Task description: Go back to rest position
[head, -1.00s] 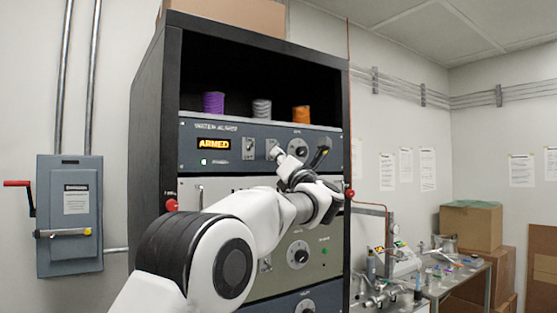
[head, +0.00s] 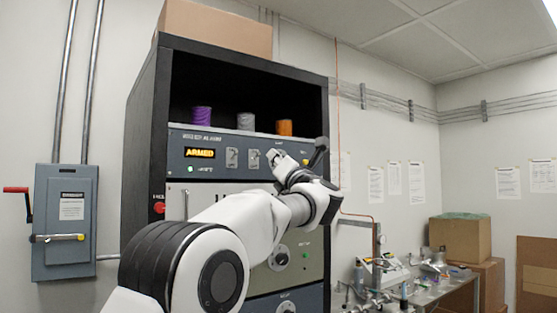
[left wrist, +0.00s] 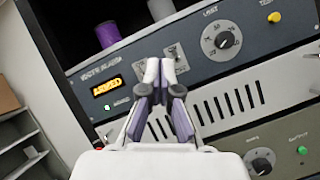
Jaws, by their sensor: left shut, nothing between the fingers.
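My left gripper (head: 276,158) is in front of the upper panel (head: 208,163) of a black equipment rack (head: 147,150), near its right side. In the left wrist view my left gripper (left wrist: 161,72) points at the same panel, its fingers together with nothing between them. It overlaps the switches there; I cannot tell whether it touches the panel. An amber display (head: 200,153) reads ARMED, with a green light (head: 190,169) below it. A knob (left wrist: 222,40) and a yellow button (left wrist: 274,17) show on the panel in the wrist view. My right gripper is not in view.
Purple (head: 202,116), grey (head: 245,121) and orange (head: 284,127) spools stand on the rack shelf. A grey switch box (head: 66,222) with a red-handled lever is on the left wall. A cluttered bench (head: 430,290) and cardboard boxes (head: 460,239) stand at right.

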